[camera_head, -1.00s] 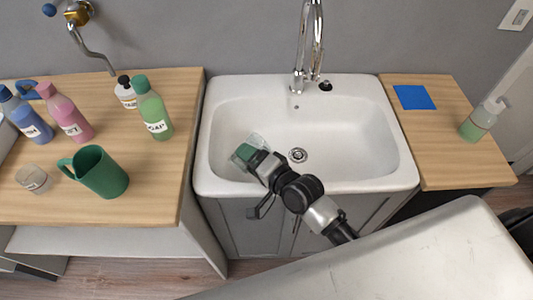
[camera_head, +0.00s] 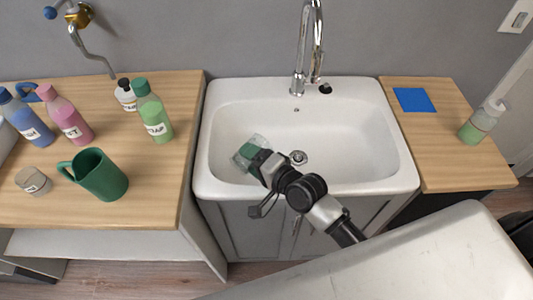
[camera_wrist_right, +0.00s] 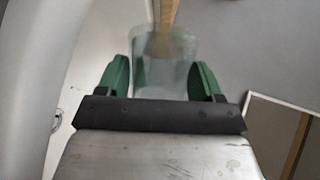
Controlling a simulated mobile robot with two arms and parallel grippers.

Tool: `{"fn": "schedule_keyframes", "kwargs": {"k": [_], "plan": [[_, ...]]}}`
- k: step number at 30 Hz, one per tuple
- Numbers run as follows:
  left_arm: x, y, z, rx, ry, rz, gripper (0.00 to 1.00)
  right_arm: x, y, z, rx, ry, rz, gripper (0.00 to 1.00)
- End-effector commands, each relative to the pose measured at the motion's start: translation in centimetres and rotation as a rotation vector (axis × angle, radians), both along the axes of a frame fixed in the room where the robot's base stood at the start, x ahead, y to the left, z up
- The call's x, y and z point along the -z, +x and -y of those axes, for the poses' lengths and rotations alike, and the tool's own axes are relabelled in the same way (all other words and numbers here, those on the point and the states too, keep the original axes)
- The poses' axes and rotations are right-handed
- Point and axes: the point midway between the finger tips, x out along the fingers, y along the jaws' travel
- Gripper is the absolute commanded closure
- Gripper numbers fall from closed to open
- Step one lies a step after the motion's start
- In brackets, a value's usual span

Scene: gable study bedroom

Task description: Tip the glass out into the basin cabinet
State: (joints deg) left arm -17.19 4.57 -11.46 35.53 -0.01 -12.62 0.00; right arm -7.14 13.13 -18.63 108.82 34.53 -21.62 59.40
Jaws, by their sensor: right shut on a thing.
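The clear glass (camera_head: 245,153) is held over the left part of the white basin (camera_head: 350,150) in the head view, tilted. My right gripper (camera_head: 255,152) is shut on it, with green fingertips on either side. In the right wrist view the glass (camera_wrist_right: 165,65) sits between the two green fingers of the right gripper (camera_wrist_right: 165,80). I cannot make out any contents in it. The basin is set on the grey cabinet (camera_head: 243,232). My left gripper is not in view.
The chrome tap (camera_head: 301,50) rises at the basin's back. The left counter holds a green jug (camera_head: 102,176), a small jar (camera_head: 34,181) and several bottles, including a green one (camera_head: 153,112). The right counter has a blue square (camera_head: 413,99) and a soap bottle (camera_head: 481,124).

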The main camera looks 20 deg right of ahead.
Motion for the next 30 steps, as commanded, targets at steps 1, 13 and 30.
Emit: {"fn": "schedule_keyframes", "kwargs": {"k": [1, 13, 30], "plan": [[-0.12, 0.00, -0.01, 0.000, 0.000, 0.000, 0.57, -0.17, 0.04, 0.04, 0.001, 0.006, -0.001, 0.63], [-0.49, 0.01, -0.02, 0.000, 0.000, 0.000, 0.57, -0.43, 0.12, 0.17, 0.000, 0.046, -0.024, 0.63], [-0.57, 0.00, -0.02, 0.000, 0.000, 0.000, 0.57, -0.41, 0.25, 0.37, 0.000, 0.107, -0.058, 0.63]]}}
